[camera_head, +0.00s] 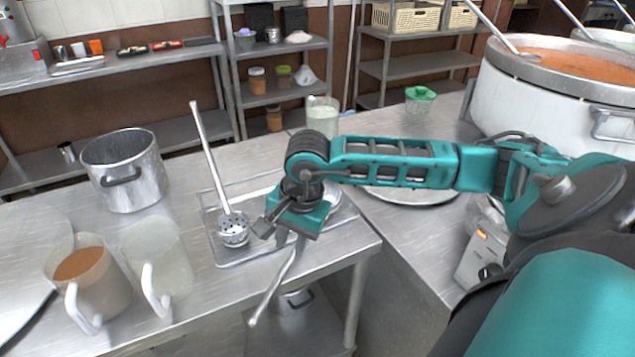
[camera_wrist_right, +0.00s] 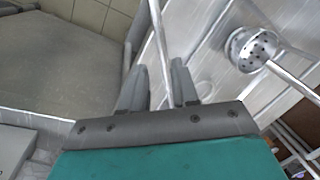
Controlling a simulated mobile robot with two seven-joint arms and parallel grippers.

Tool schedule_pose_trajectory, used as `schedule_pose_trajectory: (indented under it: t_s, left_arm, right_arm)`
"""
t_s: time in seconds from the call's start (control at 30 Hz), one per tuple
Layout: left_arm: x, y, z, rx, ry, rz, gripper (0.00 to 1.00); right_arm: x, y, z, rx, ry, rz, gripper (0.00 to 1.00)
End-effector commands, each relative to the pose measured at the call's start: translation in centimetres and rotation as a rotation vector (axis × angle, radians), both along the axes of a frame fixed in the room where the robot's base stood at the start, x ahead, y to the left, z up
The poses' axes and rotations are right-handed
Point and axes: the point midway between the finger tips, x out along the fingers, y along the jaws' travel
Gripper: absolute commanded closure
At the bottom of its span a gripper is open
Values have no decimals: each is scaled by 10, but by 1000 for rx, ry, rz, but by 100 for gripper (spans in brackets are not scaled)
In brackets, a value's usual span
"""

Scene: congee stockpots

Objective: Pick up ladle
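A ladle with a long thin metal handle (camera_head: 271,292) lies across the tray, its handle sticking out past the table's front edge. Its bowl (camera_head: 334,194) is partly hidden behind my right gripper (camera_head: 280,236). In the right wrist view the handle (camera_wrist_right: 158,35) runs between the two separated fingertips (camera_wrist_right: 157,66), with visible gaps, so the gripper is open; I cannot tell whether it touches. A perforated ladle (camera_head: 233,230) sits left of the gripper, its handle leaning up and back; it also shows in the right wrist view (camera_wrist_right: 252,50). My left gripper is not in view.
The metal tray (camera_head: 240,260) is on the steel table. A steel pot (camera_head: 124,170), a pitcher of brown liquid (camera_head: 92,285) and a clear pitcher (camera_head: 158,265) stand to the left. A glass jug (camera_head: 322,117) stands behind; a large stockpot (camera_head: 540,100) is at the right.

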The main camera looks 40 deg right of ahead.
Motion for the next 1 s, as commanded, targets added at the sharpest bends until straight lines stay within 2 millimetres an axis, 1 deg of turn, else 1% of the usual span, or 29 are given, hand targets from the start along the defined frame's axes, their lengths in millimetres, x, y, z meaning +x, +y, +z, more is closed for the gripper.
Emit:
schedule_pose_trajectory:
  t_s: [0.03, 0.1, 0.27, 0.33, 0.5, 0.6, 0.7, 0.9, 1.0]
  left_arm:
    - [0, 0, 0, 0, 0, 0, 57]
    - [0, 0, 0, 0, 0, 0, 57]
    - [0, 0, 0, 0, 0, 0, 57]
    - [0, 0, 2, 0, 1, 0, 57]
    - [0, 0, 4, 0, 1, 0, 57]
    - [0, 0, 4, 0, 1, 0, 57]
    - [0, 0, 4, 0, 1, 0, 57]
    - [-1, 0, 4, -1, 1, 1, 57]
    - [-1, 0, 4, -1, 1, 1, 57]
  right_arm:
    - [1, 1, -9, 2, 2, -2, 71]
    - [3, 2, -17, 3, 2, 0, 71]
    - [5, 3, -27, 2, 0, 0, 71]
    - [6, 5, -34, 4, 2, 0, 71]
    - [11, 10, -60, 5, 3, -2, 71]
    - [13, 10, -71, 3, 1, 0, 71]
    - [14, 10, -75, 3, 0, 0, 71]
    - [14, 10, -75, 3, -1, 0, 71]
    - [14, 10, -75, 3, -1, -1, 80]
